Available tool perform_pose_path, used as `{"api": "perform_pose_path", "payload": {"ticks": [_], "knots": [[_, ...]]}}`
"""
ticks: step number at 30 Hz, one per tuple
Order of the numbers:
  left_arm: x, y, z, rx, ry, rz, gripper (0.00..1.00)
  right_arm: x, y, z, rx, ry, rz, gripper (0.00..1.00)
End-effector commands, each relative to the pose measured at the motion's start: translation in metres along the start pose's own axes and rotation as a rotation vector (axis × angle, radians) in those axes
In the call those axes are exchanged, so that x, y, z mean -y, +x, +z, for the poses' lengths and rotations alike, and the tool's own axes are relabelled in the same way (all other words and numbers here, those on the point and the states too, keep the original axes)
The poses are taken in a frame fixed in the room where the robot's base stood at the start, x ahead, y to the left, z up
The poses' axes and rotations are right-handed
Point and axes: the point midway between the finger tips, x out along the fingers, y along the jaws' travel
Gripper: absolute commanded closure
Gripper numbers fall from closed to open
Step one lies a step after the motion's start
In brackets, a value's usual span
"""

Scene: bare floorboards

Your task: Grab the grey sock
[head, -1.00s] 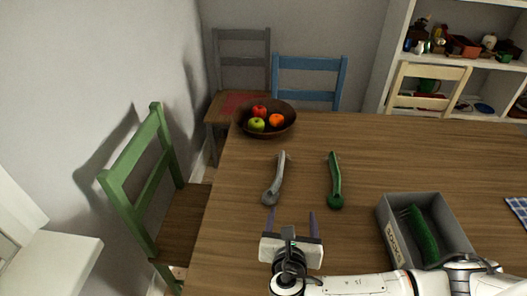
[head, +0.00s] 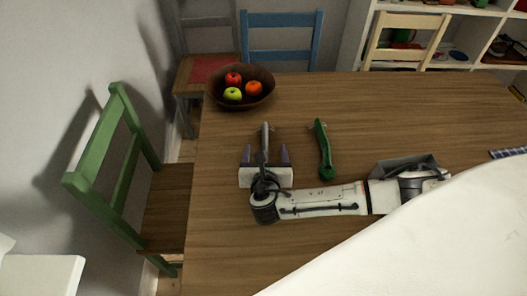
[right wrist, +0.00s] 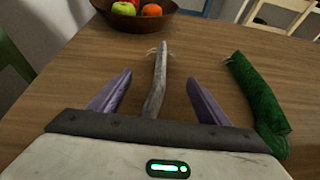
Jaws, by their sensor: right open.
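The grey sock (head: 264,136) lies lengthwise on the wooden table, long and thin. In the right wrist view the grey sock (right wrist: 157,80) runs between the two purple fingers, with its near end hidden behind the gripper body. My right gripper (head: 265,154) is open around the near part of the sock, one finger on each side, and neither finger touches it. The right gripper also shows in the right wrist view (right wrist: 160,95). A green sock (head: 324,150) lies to the right, apart from the gripper; it also shows in the right wrist view (right wrist: 258,98). My left gripper is not in view.
A brown bowl (head: 262,98) with red, green and orange fruit stands at the table's far left. A grey box (head: 408,162) is partly hidden behind my right arm. A green chair (head: 92,150) stands left of the table (head: 400,110).

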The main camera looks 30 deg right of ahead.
Motion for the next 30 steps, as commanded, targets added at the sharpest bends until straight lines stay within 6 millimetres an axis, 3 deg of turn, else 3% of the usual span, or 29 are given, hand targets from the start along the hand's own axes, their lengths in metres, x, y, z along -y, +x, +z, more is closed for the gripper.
{"api": "perform_pose_path", "payload": {"ticks": [4, 11, 19, 30], "knots": [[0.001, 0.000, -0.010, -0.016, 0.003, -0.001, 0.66, 0.000, 0.013, 0.001, 0.001, -0.001, -0.001, 0.30], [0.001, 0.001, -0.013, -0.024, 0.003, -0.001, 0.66, 0.000, 0.014, 0.000, -0.001, 0.000, 0.000, 0.30], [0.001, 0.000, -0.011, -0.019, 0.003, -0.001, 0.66, 0.000, 0.014, 0.000, -0.001, -0.001, 0.000, 0.72], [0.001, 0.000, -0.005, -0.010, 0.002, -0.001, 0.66, 0.000, 0.011, 0.008, 0.000, 0.002, 0.001, 0.73]]}}
